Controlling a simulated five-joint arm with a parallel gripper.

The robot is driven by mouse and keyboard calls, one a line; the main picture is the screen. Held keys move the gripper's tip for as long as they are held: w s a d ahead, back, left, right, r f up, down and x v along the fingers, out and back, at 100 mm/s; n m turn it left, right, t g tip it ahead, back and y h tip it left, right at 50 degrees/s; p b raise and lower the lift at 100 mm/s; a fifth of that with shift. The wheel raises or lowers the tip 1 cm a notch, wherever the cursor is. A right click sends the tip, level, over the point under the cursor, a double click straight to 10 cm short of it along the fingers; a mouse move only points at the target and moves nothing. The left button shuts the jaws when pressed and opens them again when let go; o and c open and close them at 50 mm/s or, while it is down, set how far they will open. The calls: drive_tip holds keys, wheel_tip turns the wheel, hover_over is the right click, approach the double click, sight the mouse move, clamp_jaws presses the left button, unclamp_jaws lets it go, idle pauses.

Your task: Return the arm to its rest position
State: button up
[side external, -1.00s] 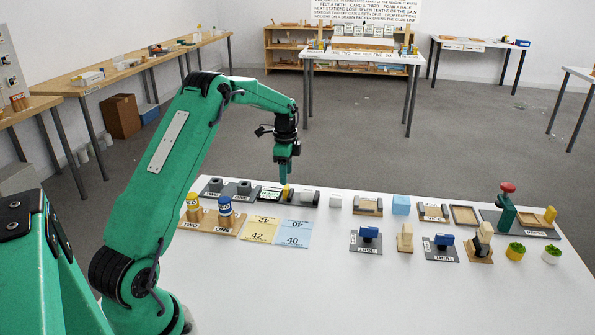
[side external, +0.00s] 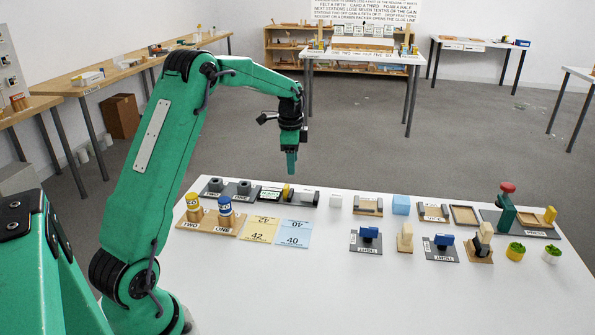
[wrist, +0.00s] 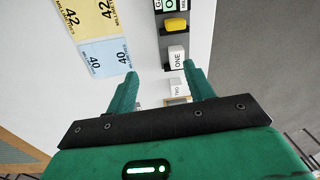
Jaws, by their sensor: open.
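My gripper (side external: 291,160) is raised in the air above the far edge of the white table (side external: 330,285) in the side view, pointing down. In the wrist view my gripper (wrist: 163,85) shows two green fingers spread apart with nothing between them. Below it in the wrist view are a white block marked ONE (wrist: 177,57), a yellow piece (wrist: 175,25) and a white block marked TWO (wrist: 177,88). No object is held.
The yellow card (side external: 260,229) and blue card (side external: 294,233) lie flat on the table. Blue and yellow cylinders stand on a wooden base (side external: 208,226) at left. A red-knobbed green press (side external: 506,208) stands at right. The table's front area is bare.

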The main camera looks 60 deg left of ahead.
drive_tip(key=s+d+r+n+t, duration=0.1)
drive_tip(key=s+d+r+n, duration=0.1)
drive_tip(key=s+d+r, duration=0.5)
drive_tip(key=s+d+r+n+t, duration=0.1)
drive_tip(key=s+d+r+n, duration=0.15)
drive_tip(key=d+r, duration=0.4)
drive_tip(key=s+d+f+n+t, duration=0.1)
drive_tip(key=s+d, duration=0.4)
drive_tip(key=s, duration=0.3)
drive_tip(key=s+d+f+n+t, duration=0.1)
drive_tip(key=s+d+n, duration=0.1)
drive_tip(key=s+d, duration=0.4)
drive_tip(key=s, duration=0.2)
drive_tip(key=shift+s+d+f+t, duration=0.15)
drive_tip(key=shift+s+f+t, duration=0.15)
drive_tip(key=shift+s+t, duration=0.1)
